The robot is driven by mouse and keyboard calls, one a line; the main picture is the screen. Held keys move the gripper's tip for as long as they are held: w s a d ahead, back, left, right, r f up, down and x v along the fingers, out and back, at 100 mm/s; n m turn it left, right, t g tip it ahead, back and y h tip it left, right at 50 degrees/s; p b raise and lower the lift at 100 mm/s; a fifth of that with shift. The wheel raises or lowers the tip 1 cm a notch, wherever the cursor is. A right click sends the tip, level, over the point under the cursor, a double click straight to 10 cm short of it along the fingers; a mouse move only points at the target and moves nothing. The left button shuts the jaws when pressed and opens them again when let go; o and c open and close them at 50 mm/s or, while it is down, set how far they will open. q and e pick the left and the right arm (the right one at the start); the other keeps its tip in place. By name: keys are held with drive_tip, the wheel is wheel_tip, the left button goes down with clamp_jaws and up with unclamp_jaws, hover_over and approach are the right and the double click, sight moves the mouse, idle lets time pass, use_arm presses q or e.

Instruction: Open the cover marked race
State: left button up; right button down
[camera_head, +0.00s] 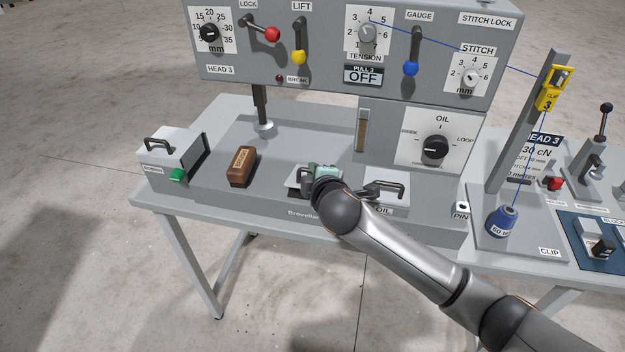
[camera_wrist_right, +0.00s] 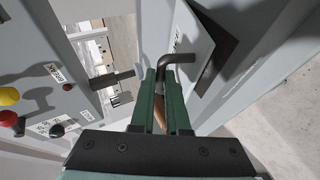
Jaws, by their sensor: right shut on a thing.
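My right gripper (camera_head: 318,172) is at the middle of the machine bed, over a pale plate (camera_head: 297,180) with a dark handle. The arm and gripper hide much of this plate, and I cannot read the word race on it. In the right wrist view, the green fingers (camera_wrist_right: 160,82) are shut on a black bent handle (camera_wrist_right: 182,58). A grey panel (camera_wrist_right: 191,40) is beside that handle; how far it stands open I cannot tell. My left gripper is not in view.
Right of my gripper is a cover marked oil with a black handle (camera_head: 385,188). A brown wooden block (camera_head: 241,167) lies to the left. A grey box (camera_head: 168,158) with a handle stands at the far left. The presser column (camera_head: 261,110) stands behind.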

drive_tip(key=shift+w+d+r+m+g, duration=0.15)
drive_tip(key=shift+w+r+g, duration=0.25)
drive_tip(key=shift+r+g, duration=0.1)
drive_tip(key=shift+w+d+r+m+g, duration=0.1)
drive_tip(key=shift+w+r+m+g, duration=0.05)
drive_tip(key=shift+w+r+g, duration=0.3)
drive_tip(key=shift+w+d+r+g+y, duration=0.25)
drive_tip(key=shift+w+r+g, duration=0.2)
drive_tip(key=shift+g, duration=0.3)
drive_tip(key=c, duration=0.9)
unclamp_jaws()
drive_tip(key=v, duration=1.2)
drive_tip(key=shift+s+r+b, duration=0.15)
drive_tip(key=shift+r+b, duration=0.05)
drive_tip(key=shift+b, duration=0.2)
drive_tip(key=shift+d, duration=0.1)
